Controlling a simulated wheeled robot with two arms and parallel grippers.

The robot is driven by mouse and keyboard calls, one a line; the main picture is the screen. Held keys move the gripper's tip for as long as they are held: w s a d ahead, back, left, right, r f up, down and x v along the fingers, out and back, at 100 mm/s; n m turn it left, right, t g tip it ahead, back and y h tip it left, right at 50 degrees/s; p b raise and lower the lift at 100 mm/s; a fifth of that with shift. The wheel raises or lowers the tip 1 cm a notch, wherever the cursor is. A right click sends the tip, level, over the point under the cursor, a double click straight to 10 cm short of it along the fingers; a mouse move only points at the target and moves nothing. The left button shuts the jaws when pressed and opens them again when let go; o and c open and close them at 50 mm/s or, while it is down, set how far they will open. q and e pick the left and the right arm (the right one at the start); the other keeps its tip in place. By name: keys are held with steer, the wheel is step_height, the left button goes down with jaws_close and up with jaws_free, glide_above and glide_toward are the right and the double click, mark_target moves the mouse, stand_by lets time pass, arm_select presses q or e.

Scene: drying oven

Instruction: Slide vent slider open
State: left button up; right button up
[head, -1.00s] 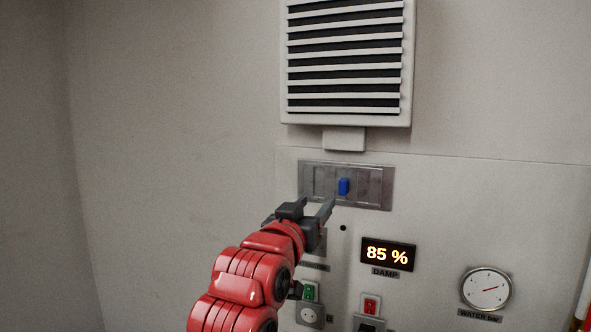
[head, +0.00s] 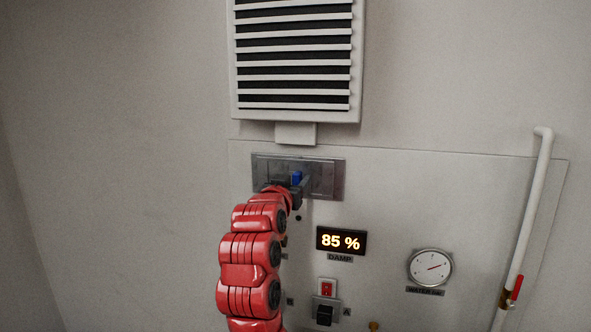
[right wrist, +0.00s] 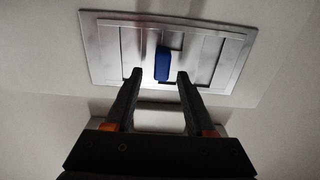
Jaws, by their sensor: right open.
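The vent slider is a small blue knob (head: 297,177) on a grey metal slide plate (head: 327,180) on the wall panel, below the louvred vent (head: 295,62). In the right wrist view the blue knob (right wrist: 162,64) stands near the middle of the plate (right wrist: 105,50). My right gripper (right wrist: 158,74) is open, with one finger on each side of the knob's lower end and gaps showing on both sides. In the head view the gripper (head: 295,190) partly covers the plate and knob. My left gripper is not in view.
Below the plate are the 85 % damp display (head: 341,241), a round water gauge (head: 430,267), a red switch (head: 327,288) and a black switch (head: 325,312). A white pipe (head: 528,215) with a red valve handle runs down the right. The wall on the left is bare.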

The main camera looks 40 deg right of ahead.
steer(key=shift+x, duration=1)
steer(key=shift+c, duration=0.3)
jaws_close()
steer(key=shift+f, duration=0.1)
stand_by(0.4)
